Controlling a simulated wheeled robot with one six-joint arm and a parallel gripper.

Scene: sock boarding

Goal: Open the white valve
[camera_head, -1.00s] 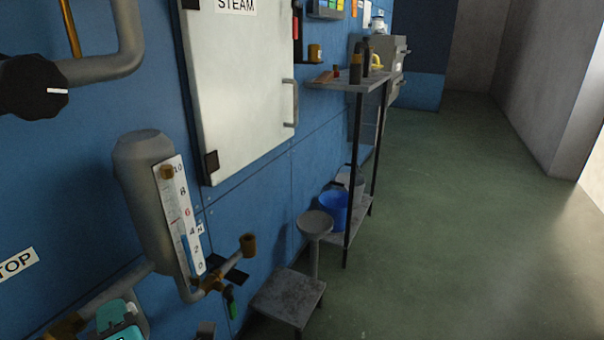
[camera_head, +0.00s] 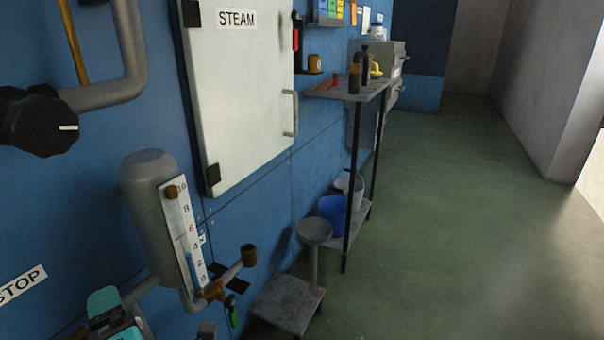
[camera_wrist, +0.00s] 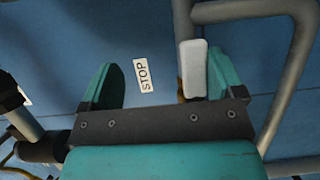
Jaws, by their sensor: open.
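A white, rounded lever (camera_wrist: 193,68), which looks like the white valve's handle, is in the wrist view, upright beside a grey pipe. It lies between my open fingers, close to the inner side of the right teal finger. I cannot tell whether they touch. My gripper (camera_wrist: 160,62) is open and holds nothing, with its left finger well apart from the lever. The lever's lower end and its stem are partly hidden by the gripper. In the head view my teal gripper (camera_head: 107,303) is at the bottom left, and I cannot make out the white lever there.
A STOP label (camera_wrist: 144,75) is on the blue wall. Grey pipes (camera_wrist: 250,12) run close on the right. The head view shows a gauge tank (camera_head: 148,210), a brass fitting with a green handle (camera_head: 233,312), a black knob (camera_head: 42,122), and a stool (camera_head: 287,300). Floor (camera_head: 460,220) at right is clear.

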